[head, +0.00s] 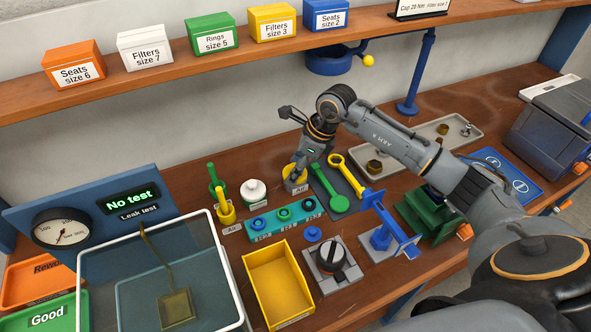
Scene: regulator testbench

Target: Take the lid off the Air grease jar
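The Air grease jar (297,187) stands on the bench, yellow on top with an "Air" label on its front. My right gripper (298,168) comes down on it from above, with its fingertips at the yellow top. The fingers hide part of the lid, and I cannot tell whether they are closed on it. The jar is upright and the lid appears to be on it. My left gripper is not in view.
A white jar (254,192) and a yellow brush (225,211) stand left of the Air jar. A green wrench (339,203) and a yellow wrench (346,168) lie on its right. A teal block (283,221) and yellow bin (276,282) are in front.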

